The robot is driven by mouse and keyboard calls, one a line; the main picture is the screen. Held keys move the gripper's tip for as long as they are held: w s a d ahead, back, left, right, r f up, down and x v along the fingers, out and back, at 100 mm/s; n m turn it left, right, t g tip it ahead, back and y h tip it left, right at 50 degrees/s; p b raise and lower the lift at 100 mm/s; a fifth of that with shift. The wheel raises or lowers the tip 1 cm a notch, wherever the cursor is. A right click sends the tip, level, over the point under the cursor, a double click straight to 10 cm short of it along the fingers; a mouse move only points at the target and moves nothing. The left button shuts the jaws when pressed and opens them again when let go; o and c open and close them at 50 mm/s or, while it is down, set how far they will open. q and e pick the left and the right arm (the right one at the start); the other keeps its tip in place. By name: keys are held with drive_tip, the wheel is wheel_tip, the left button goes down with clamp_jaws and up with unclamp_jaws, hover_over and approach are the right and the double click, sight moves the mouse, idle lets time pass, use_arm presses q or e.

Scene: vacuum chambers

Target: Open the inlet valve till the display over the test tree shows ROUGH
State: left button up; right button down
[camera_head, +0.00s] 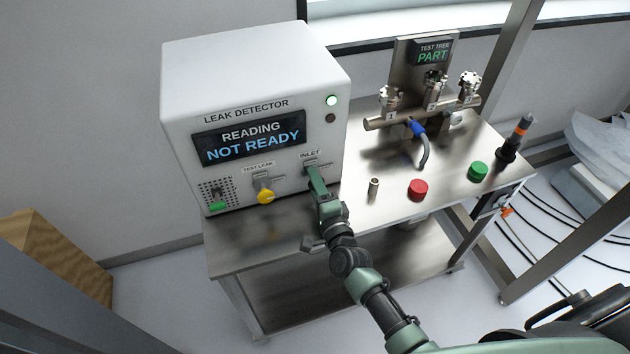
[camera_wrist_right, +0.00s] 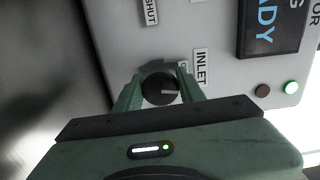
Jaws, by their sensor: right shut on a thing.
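The leak detector (camera_head: 245,120) is a white box on a steel cart. Its screen (camera_head: 252,138) reads "READING NOT READY". The inlet valve is a dark round knob (camera_wrist_right: 160,88) below the INLET label (camera_head: 310,154). My right gripper (camera_head: 312,172) is at this knob, and in the wrist view its two green fingers (camera_wrist_right: 160,92) close on the knob from both sides. The knob is mostly hidden in the head view. The display over the test tree (camera_head: 432,52) reads "TEST TREE PART". The test tree (camera_head: 420,112) is a metal manifold with several ports. My left gripper is not seen.
A yellow test leak knob (camera_head: 265,196) sits left of the inlet.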

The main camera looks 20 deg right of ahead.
drive_tip(key=shift+f+n, duration=0.1)
drive_tip(key=shift+n, duration=1)
drive_tip(key=c, duration=0.9)
unclamp_jaws()
drive_tip(key=shift+o, duration=0.2)
drive_tip(key=s, duration=0.6)
drive_tip(key=shift+s, duration=0.35)
drive_tip(key=shift+s+d, duration=0.1)
drive_tip(key=shift+s, duration=0.5)
